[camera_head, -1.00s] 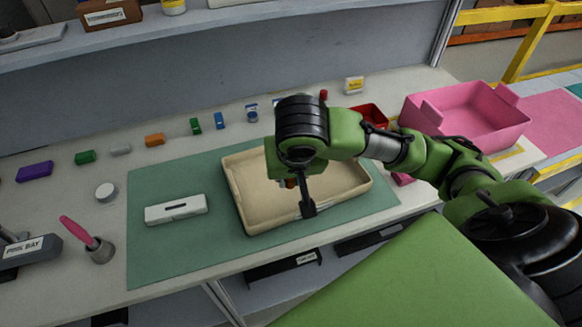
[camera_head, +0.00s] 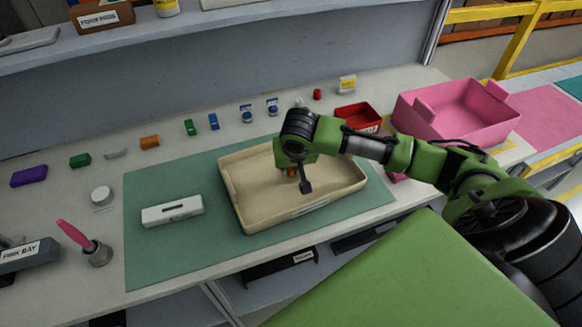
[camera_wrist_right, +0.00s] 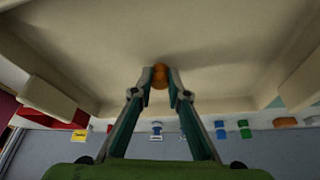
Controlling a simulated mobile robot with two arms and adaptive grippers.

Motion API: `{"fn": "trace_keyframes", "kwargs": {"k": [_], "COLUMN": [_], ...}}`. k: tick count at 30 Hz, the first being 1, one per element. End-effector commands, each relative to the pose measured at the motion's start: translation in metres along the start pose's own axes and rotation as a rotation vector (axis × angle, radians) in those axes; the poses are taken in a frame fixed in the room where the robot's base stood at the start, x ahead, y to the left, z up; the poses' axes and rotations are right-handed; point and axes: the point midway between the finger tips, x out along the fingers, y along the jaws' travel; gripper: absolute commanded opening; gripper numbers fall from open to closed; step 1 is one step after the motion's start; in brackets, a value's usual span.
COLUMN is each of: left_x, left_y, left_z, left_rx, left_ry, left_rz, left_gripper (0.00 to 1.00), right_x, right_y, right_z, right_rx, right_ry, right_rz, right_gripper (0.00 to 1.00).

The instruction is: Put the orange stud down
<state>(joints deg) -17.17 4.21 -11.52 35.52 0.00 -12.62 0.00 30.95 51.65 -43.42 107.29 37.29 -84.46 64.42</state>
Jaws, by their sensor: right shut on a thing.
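The orange stud (camera_wrist_right: 160,76) shows between the fingertips of my right gripper in the right wrist view. My left gripper is not in view.
The tray sits on a green mat (camera_head: 150,250) beside a white box (camera_head: 172,211). A red bin (camera_head: 358,117) and a pink bin (camera_head: 460,112) stand at right. Several small coloured blocks line the back. A cup with a pink-handled tool (camera_head: 97,252) stands at left.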

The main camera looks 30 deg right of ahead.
Motion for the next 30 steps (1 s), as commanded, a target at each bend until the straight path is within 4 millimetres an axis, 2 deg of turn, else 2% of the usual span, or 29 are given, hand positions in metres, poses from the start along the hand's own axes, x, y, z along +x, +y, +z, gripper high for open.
{"fn": "trace_keyframes", "kwargs": {"k": [18,19,21,30], "left_x": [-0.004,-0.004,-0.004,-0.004], "left_y": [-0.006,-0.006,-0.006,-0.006], "left_z": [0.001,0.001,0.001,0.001], "left_rx": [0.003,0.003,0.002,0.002], "left_ry": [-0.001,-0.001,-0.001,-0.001], "left_rz": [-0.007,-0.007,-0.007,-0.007], "left_gripper": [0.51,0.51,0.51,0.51], "right_x": [0.013,0.013,0.013,0.013], "right_y": [-0.001,-0.001,-0.001,0.0], "right_z": [0.005,0.005,0.005,0.005], "right_rx": [0.001,0.001,0.001,0.001], "right_ry": [0.001,0.001,0.002,0.002], "right_rz": [-0.002,-0.002,-0.002,-0.001], "right_gripper": [0.0,0.18,0.32,0.32]}}
